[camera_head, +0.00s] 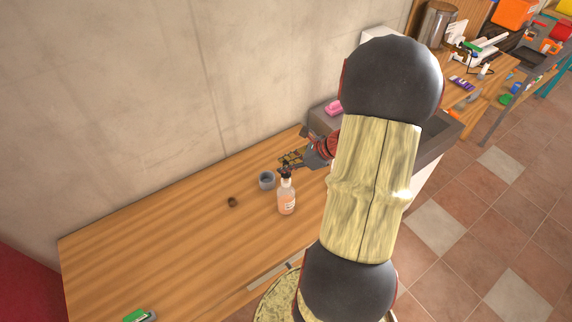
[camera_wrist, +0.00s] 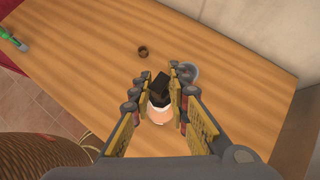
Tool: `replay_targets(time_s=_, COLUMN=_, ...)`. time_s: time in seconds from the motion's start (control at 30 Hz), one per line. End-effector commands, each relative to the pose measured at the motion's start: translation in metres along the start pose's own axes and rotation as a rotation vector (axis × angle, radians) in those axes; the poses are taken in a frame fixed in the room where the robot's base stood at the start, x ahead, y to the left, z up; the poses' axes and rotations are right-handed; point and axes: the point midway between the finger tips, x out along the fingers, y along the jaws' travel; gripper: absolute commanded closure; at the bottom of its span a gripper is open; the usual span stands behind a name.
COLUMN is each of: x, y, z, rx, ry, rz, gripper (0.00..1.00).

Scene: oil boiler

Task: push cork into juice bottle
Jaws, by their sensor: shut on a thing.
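The juice bottle (camera_head: 287,199), pale pink-orange with a white label, stands upright on the wooden table. In the wrist view the bottle (camera_wrist: 158,114) is below and between my fingers. My gripper (camera_head: 285,171) comes from the right to the bottle's top. In the wrist view my gripper (camera_wrist: 158,80) is shut on a dark blocky piece (camera_wrist: 160,82), tilted and right over the bottle's dark neck. This piece may be the cork; I cannot tell, nor whether it sits in the mouth. A small round brown thing (camera_head: 232,202) lies on the table to the left.
A grey cup (camera_head: 266,181) stands close behind the bottle, near my fingers. A green thing (camera_head: 141,316) lies at the front left. The wall (camera_head: 180,90) borders the table's back. A grey sink (camera_head: 432,140) is at right. The table's left half is mostly clear.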

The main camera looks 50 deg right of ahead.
Motion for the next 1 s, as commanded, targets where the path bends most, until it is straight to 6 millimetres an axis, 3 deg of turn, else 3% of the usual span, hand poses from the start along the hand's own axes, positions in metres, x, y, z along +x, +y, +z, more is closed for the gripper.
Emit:
replay_targets(time_s=0.97, x=0.019, y=0.0, z=-0.019, rx=0.0, ry=0.0, rz=0.0, gripper=1.0)
replay_targets(time_s=1.0, x=0.02, y=0.0, z=-0.02, rx=-0.001, ry=0.0, rz=0.0, gripper=0.82)
